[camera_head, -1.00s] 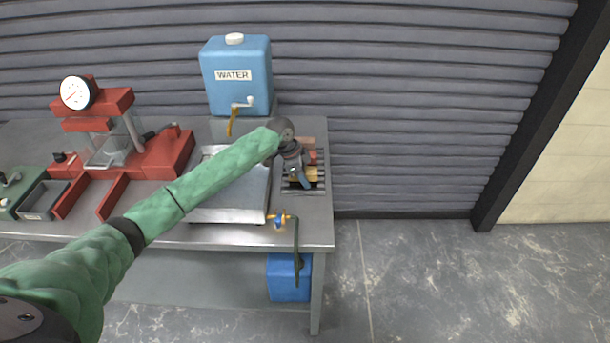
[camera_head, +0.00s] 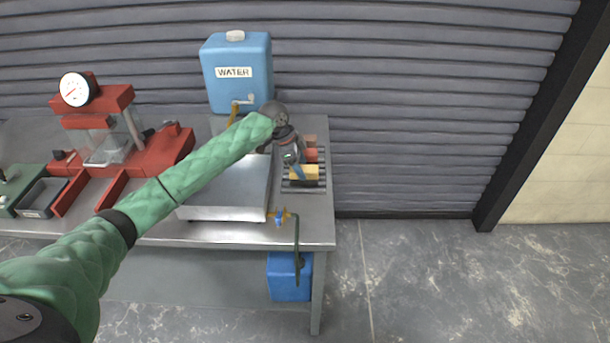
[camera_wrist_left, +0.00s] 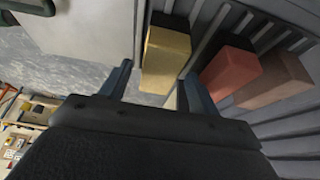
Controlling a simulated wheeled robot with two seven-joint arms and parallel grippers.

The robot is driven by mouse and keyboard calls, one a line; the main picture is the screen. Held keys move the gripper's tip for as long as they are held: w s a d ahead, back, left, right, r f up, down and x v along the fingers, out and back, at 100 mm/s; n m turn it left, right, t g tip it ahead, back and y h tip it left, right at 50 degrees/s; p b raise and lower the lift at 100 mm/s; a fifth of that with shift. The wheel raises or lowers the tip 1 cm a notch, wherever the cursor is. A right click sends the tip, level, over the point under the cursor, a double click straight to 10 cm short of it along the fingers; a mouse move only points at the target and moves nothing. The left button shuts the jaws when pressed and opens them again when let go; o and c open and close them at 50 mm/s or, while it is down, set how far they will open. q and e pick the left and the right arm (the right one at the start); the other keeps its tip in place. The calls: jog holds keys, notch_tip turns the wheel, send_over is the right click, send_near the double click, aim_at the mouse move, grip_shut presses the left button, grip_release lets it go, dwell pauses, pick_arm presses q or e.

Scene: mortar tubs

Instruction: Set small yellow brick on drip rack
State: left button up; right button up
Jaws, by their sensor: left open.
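The small yellow brick (camera_head: 304,173) lies on the drip rack (camera_head: 316,187) near the table's right end. It also shows in the left wrist view (camera_wrist_left: 167,58), resting across the slats of the rack (camera_wrist_left: 208,32). My left gripper (camera_head: 299,172) is open and empty, just above and beside the yellow brick. In the left wrist view its two fingers (camera_wrist_left: 157,88) stand apart, with the brick beyond the gap between them. A red brick (camera_wrist_left: 230,72) and a brown brick (camera_wrist_left: 275,82) lie on the rack beside the yellow one. My right gripper is not in view.
A grey metal pan (camera_head: 225,205) stands left of the rack. A blue water tank (camera_head: 238,75) stands at the back. A red press (camera_head: 150,150) is at the left. A tap with a dark hose (camera_head: 295,240) is at the front edge.

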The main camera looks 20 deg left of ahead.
pick_arm(q)
jog(key=b+v, duration=0.1)
jog(key=v, duration=0.7)
jog(key=shift+b, duration=0.35)
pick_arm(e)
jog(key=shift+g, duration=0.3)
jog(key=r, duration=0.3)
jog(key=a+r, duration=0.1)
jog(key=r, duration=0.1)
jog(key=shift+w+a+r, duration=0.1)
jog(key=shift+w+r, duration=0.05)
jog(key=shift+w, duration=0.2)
pick_arm(q)
jog(key=shift+d+f, duration=0.1)
